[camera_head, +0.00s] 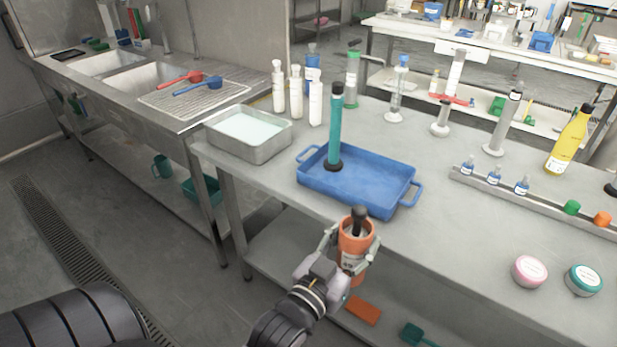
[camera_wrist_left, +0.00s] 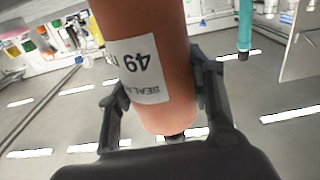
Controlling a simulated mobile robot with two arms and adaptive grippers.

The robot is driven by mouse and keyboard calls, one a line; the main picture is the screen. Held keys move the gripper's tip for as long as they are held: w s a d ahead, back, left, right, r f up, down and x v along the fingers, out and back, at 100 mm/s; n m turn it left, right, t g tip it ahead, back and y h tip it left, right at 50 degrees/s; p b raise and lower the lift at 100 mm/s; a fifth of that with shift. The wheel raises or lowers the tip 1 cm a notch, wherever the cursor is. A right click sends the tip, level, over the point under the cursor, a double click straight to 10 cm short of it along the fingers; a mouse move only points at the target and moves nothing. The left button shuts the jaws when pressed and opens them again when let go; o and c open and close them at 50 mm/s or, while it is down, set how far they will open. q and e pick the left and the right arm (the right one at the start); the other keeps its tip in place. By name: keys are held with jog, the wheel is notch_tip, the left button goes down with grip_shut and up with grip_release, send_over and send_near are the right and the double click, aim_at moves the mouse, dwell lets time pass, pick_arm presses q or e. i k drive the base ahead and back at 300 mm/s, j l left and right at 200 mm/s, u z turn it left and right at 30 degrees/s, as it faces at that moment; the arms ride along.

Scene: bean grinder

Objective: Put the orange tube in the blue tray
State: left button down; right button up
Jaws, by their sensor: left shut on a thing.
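An orange tube (camera_head: 356,236) with a dark stopper is held by my left gripper (camera_head: 352,250) in front of the bench's front edge. In the left wrist view the orange tube (camera_wrist_left: 150,65) shows a white label reading 49, with the fingers of my left gripper (camera_wrist_left: 158,105) on both sides of it. The blue tray (camera_head: 372,201) lies on the bench just beyond the tube. A teal tube (camera_head: 335,130) with a black cap stands upright at the tray's left end. My right gripper is not in view.
A metal basin (camera_head: 248,151) of pale liquid stands left of the tray. White bottles (camera_head: 315,104) stand behind it. A rack of small bottles (camera_head: 521,187) and two round tubs (camera_head: 529,271) are at the right. The tray's middle and right are clear.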

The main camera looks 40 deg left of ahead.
aim_at(353, 183)
jog(key=l+u, duration=0.4)
jog(key=i+l+u, duration=0.1)
jog(key=u, duration=0.35)
jog(key=l+u, duration=0.4)
